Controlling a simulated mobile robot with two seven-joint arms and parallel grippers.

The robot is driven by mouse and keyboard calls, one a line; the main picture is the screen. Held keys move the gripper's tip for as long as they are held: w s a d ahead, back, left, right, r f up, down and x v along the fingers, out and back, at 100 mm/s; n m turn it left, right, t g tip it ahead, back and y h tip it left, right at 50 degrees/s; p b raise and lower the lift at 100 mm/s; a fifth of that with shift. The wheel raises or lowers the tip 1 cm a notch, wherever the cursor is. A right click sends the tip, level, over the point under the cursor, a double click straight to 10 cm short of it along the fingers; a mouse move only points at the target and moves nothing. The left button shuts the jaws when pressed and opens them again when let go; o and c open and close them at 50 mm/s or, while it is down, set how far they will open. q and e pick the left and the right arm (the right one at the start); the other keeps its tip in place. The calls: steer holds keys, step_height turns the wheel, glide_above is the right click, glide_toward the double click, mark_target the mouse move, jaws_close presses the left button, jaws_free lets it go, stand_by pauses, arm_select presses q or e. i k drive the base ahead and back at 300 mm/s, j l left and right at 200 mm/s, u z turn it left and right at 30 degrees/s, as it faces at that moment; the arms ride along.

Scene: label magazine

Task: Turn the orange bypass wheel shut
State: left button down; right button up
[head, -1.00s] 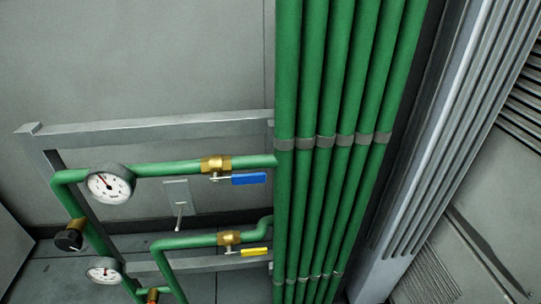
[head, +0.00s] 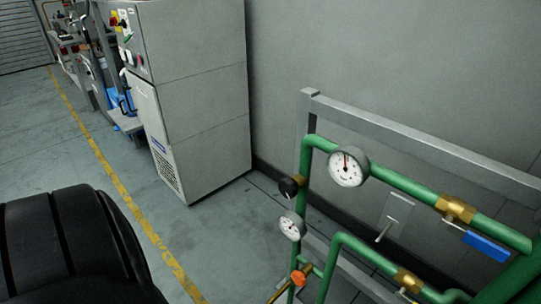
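The orange wheel (head: 298,277) is small and sits low on the green pipework, just below the lower gauge, near the bottom edge of the head view. A brass fitting and a thin green pipe adjoin it. I cannot tell how far it is turned. Neither of my grippers shows in the head view.
A grey cabinet (head: 200,110) stands behind left. Floor (head: 225,235) before the rack is clear.

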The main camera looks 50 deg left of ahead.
mark_target(299, 278)
steer(key=u, duration=1.2)
